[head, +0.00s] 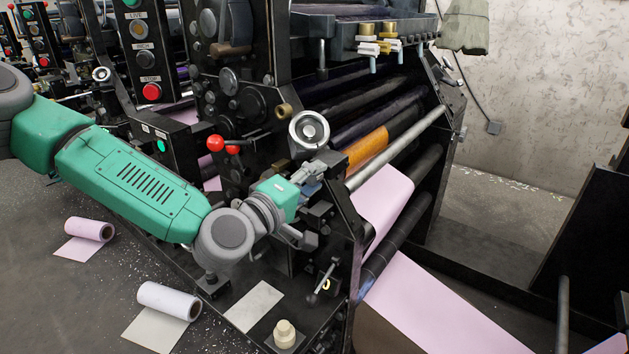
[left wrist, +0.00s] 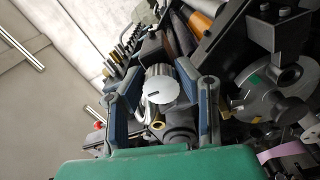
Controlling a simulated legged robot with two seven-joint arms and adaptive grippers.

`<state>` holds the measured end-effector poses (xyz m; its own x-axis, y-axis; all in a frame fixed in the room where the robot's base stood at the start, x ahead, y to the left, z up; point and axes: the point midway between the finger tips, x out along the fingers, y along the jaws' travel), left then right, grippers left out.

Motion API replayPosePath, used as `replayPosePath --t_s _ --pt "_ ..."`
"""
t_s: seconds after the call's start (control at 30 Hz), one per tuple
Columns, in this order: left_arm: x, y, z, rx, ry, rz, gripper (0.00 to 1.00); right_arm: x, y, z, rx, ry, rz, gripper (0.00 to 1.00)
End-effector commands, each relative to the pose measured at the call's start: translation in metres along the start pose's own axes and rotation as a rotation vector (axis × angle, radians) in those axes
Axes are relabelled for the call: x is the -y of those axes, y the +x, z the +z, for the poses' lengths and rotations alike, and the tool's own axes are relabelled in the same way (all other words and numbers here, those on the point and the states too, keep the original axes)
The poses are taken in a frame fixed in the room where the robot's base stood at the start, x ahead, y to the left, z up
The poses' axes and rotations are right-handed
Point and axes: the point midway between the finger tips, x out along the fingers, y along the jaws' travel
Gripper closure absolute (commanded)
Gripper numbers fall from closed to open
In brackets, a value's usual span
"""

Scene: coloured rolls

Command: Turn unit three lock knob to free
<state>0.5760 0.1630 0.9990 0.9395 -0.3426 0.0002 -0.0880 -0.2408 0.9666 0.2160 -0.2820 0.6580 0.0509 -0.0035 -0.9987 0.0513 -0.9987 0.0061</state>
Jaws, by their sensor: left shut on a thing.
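My left gripper (head: 322,168) reaches in from the left to the side of the press, just below a round silver handwheel (head: 309,130). In the left wrist view, the two blue-and-grey fingers of this gripper (left wrist: 166,98) stand either side of a round knob (left wrist: 159,91) with a pale face and a short dark mark. The gripper is shut on this knob. In the head view the knob is hidden by the gripper, and I cannot read any lock or free label. My right gripper is not in view.
Red ball handles (head: 215,143) stick out left of the gripper. An orange roller (head: 366,149) and a pink web (head: 384,205) lie to the right. Pink (head: 89,229) and white (head: 169,300) rolls lie at the lower left. A cream knob (head: 285,333) stands at the bottom.

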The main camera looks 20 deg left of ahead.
Motion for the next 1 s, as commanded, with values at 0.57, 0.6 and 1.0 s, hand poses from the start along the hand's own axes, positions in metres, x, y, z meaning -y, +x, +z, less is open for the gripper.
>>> replayPosePath --t_s 0.57,0.6,1.0 --pt "0.002 0.000 -0.003 -0.007 -0.013 -0.004 0.52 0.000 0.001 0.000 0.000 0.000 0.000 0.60" --pt "0.002 0.000 -0.002 -0.006 -0.013 -0.004 0.52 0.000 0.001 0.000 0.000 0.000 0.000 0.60" --pt "0.001 -0.015 -0.001 -0.003 -0.013 -0.003 0.52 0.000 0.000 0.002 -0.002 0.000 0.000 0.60"
